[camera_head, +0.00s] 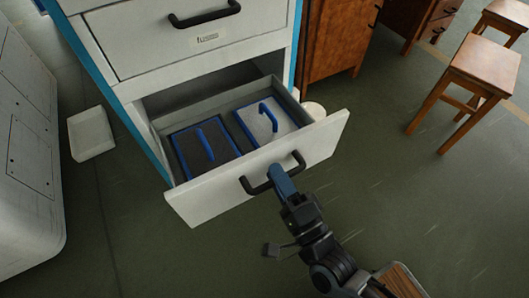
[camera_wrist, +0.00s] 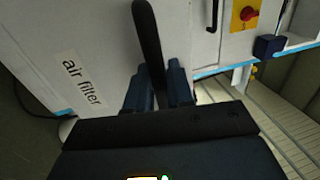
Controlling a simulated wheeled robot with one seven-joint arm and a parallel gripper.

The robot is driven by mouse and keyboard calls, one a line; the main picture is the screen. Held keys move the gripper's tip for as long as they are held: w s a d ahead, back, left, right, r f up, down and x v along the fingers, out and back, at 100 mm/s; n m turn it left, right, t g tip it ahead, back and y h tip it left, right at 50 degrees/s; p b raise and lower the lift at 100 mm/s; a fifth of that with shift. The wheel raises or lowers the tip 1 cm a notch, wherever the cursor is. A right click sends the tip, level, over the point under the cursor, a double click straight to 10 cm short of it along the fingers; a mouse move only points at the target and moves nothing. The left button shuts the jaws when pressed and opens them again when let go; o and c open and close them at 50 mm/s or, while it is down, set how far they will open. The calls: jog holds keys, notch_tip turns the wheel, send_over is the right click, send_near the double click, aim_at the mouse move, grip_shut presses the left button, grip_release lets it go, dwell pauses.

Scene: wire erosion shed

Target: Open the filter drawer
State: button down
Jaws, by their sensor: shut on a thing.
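The filter drawer (camera_head: 270,163) is the lower drawer of a white and blue cabinet, and it stands well open in the head view. Two filters with blue handles lie in it, a dark one (camera_head: 190,150) at left and a lighter one (camera_head: 258,128) at right. My gripper (camera_head: 279,174) is shut on the black drawer handle (camera_head: 257,188) at the drawer front. In the wrist view my fingers (camera_wrist: 160,88) are on both sides of the handle (camera_wrist: 147,40). An "air filter" label (camera_wrist: 82,78) shows on the white front there.
The closed upper drawer (camera_head: 200,40) is above. A white box (camera_head: 90,133) lies on the floor at left, near a grey machine (camera_head: 27,150). A brown wooden cabinet (camera_head: 335,40) and stools (camera_head: 480,68) stand at right.

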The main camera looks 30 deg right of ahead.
jog(key=shift+s, duration=1.6)
jog(key=c, duration=1.1)
grip_release()
jog(key=shift+c, duration=0.2)
jog(key=s+f, duration=0.1)
jog(key=s, duration=0.6)
jog(key=shift+s+f+p, duration=0.25)
jog(key=shift+s+p, duration=0.05)
jog(key=shift+p, duration=0.15)
